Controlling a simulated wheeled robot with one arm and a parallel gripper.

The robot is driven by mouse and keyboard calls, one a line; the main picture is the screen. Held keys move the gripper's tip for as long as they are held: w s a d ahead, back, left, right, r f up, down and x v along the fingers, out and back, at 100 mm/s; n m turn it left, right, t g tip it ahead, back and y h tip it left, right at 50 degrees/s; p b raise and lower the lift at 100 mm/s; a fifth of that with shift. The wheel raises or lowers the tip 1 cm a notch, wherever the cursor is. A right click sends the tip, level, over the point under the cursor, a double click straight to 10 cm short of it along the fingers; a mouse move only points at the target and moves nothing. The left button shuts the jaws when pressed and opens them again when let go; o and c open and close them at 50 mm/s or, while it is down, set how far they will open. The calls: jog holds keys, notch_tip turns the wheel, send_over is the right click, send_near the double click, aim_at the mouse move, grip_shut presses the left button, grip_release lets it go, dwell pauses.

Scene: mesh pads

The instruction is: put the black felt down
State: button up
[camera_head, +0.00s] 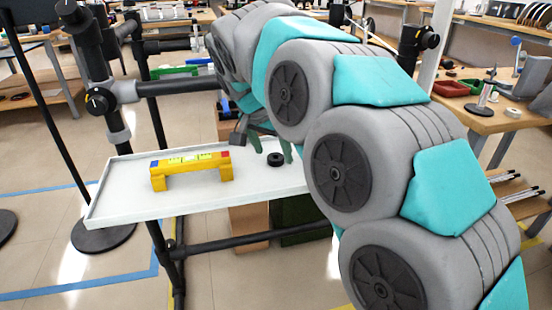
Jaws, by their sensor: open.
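A small round black piece (275,160), the only thing here that fits the black felt, rests on the white tray (130,200) near its right part. It looks like a short disc with a dimple on top. My gripper (272,150) is just above and around it, with green fingers apart, one to the left and one to the right. The fingers are open and do not appear to grip the piece. My own arm links hide part of the gripper and the tray's right end.
A yellow bridge-shaped block (190,165) with a level strip and red and blue ends stands on the tray to the left. The tray's front left is bare. Black stand poles (100,90) rise at the left. A wooden bench (490,118) with tools is at the right.

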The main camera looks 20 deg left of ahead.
jog(key=shift+w+f, duration=0.25)
jog(key=shift+f, duration=0.35)
jog(key=shift+d, duration=0.1)
jog(key=shift+c, duration=0.4)
grip_shut()
jog(key=shift+r, duration=0.15)
